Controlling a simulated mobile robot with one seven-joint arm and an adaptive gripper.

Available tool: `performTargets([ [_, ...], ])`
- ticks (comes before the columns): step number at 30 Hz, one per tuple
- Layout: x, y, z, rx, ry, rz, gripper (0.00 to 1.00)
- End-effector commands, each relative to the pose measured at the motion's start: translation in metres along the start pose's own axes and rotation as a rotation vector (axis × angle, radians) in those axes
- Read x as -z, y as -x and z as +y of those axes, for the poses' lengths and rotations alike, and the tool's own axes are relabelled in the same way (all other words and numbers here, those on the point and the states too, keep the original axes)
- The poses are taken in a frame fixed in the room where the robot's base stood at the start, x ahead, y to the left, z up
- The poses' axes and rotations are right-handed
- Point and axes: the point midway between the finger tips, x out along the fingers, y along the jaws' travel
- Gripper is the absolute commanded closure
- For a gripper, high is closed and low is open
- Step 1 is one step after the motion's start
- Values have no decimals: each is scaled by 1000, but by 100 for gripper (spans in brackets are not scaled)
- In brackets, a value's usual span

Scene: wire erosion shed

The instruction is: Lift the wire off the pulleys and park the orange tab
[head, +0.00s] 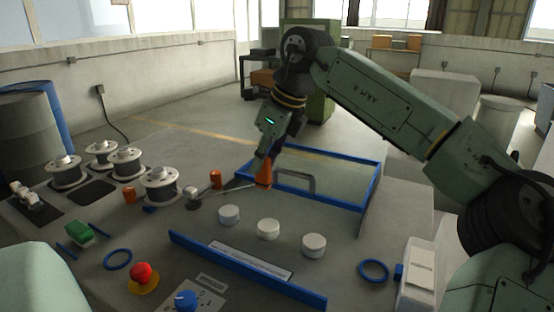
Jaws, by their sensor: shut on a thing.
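Several grey-and-white spools (160,186) stand on the bench at the left. White round discs (268,229) stand in a row in front of the tab, and they may be the pulleys. No wire shows on them.
The blue-framed panel (345,203) has a grey handle (311,181). Orange cylinders (129,194) stand near the spools. A blue bar (190,249), a red button (141,272), a blue knob (185,299), a green block (79,233) and blue rings (374,270) occupy the front.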

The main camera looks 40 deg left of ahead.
Motion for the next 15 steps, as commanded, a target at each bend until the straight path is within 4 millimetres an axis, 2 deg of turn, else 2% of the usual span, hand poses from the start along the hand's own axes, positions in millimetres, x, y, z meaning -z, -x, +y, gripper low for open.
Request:
performTargets([
  [3,-8,-3,0,0,1,0,100],
  [15,-13,-5,0,0,1,-1,100],
])
